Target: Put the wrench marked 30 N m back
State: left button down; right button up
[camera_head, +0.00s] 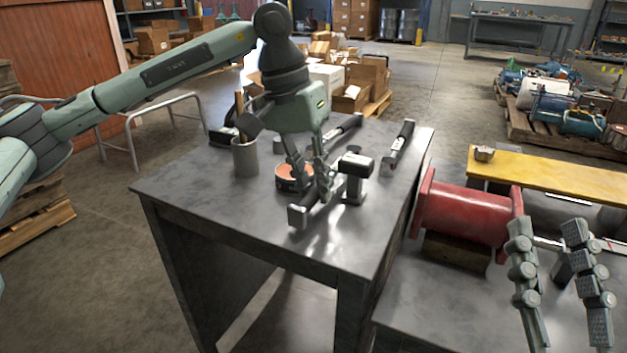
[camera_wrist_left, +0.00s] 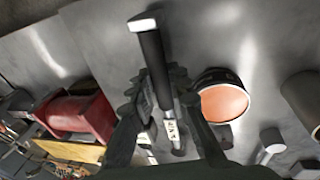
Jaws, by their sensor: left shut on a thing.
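My left gripper (camera_head: 324,185) is over the grey table and shut on a wrench. This wrench has a black handle (camera_head: 300,214) pointing toward the table's front edge. In the left wrist view the wrench (camera_wrist_left: 153,60) runs between the fingers, with a pale label (camera_wrist_left: 171,130) too small to read surely. I cannot tell whether it touches the table. Two more dark-handled wrenches lie farther back, one at the middle (camera_head: 345,127) and one near the right edge (camera_head: 399,146); their marks are unreadable. My right gripper (camera_head: 548,230) is open and empty at the lower right.
A black-topped metal post (camera_head: 356,166) stands just right of the left gripper. An orange-filled round tin (camera_head: 288,183) and a grey cup (camera_head: 245,158) stand to its left. A red flanged pipe (camera_head: 465,213) lies on the right-hand bench. The table's front left is clear.

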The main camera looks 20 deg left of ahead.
pick_arm(q)
jog(key=shift+f+b, duration=0.45)
jog(key=shift+f, duration=0.05)
dwell(0.4)
jog(key=c, duration=1.3)
grip_release()
jog(key=shift+c, duration=0.2)
